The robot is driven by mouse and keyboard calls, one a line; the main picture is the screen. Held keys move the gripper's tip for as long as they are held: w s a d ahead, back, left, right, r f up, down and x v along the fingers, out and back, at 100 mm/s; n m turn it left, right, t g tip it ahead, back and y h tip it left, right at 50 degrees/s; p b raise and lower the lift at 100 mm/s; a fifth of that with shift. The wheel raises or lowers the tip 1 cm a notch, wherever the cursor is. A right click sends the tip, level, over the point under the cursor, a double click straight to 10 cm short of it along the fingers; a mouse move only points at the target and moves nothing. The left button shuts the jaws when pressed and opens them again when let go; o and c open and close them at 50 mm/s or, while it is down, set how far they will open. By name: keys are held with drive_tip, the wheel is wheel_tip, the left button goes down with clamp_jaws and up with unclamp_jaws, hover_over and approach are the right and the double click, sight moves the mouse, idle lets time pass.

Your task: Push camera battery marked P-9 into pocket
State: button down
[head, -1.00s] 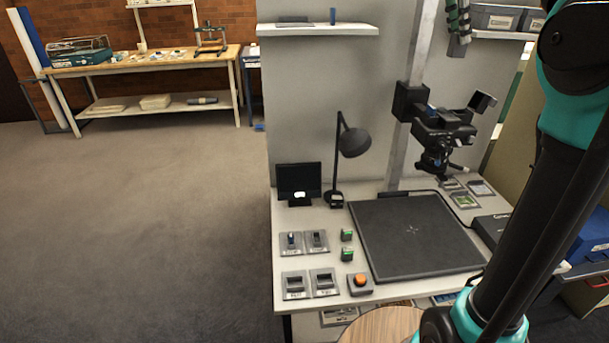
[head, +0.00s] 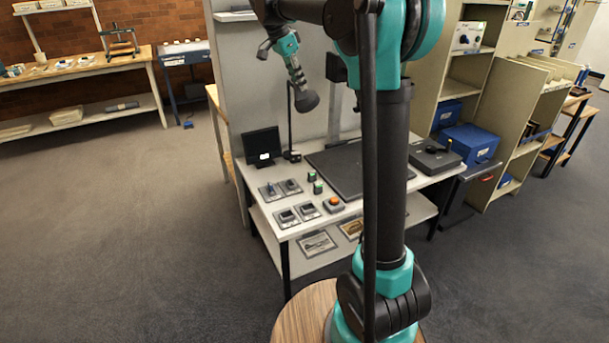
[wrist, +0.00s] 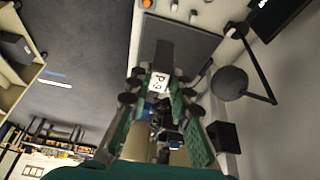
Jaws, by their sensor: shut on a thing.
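My gripper (wrist: 160,98) is shut on a dark block with a white label reading P-9, the camera battery (wrist: 159,80), in the wrist view. In the head view my gripper (head: 297,73) hangs high above the desk, near the lamp; the battery cannot be made out there. Several small grey plates with dark recesses, seemingly the pockets, lie on the desk's front left, including a front one (head: 287,217) and a back one (head: 270,192). Their labels are too small to read. The battery is apart from them.
The white desk (head: 345,207) also holds an orange button (head: 333,203), small green-topped blocks (head: 318,187), a monitor (head: 262,145), a desk lamp (head: 305,100) and a dark flat board (head: 345,168). Shelves with blue boxes (head: 468,143) stand right. Floor is open at left.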

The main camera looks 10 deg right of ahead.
drive_tip(key=shift+m, duration=0.3)
drive_tip(key=shift+s+d+f, duration=0.35)
drive_tip(key=shift+s+f, duration=0.25)
drive_tip(key=shift+f, duration=6.55)
drive_tip(key=shift+s+d+f, duration=0.4)
drive_tip(key=shift+s+f, duration=0.25)
drive_tip(key=shift+f, duration=6.55)
drive_tip(key=shift+s+d+f, duration=0.35)
drive_tip(key=shift+s+f, duration=0.25)
drive_tip(key=shift+f, duration=6.55)
drive_tip(key=shift+f, duration=1.35)
drive_tip(key=c, duration=1.3)
unclamp_jaws()
